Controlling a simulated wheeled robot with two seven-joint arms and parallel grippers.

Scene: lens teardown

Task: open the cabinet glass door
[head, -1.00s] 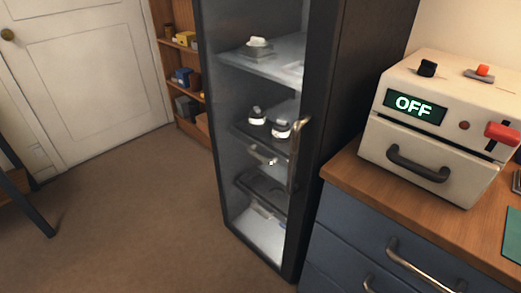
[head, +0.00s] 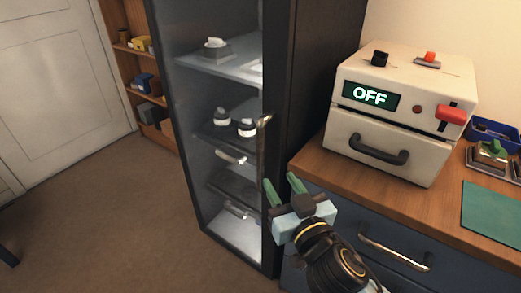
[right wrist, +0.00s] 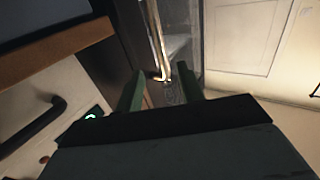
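The cabinet glass door (head: 195,140) is shut in its dark frame, left of centre in the head view. Its brass bar handle (head: 262,150) stands upright along the right side of the glass; the handle also shows in the right wrist view (right wrist: 156,40). My right gripper (head: 282,186) is open and empty, with its green fingers pointing toward the lower part of the handle. In the right wrist view the handle's end lies between the fingertips (right wrist: 160,80) in the picture, but I cannot tell whether they touch it. My left gripper is not in view.
A white box with an OFF display (head: 380,150) stands on the wooden counter (head: 320,160) to the right, above blue drawers (head: 400,235). A green mat (head: 492,215) lies on the counter. The brown floor (head: 120,215) left of the cabinet is clear.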

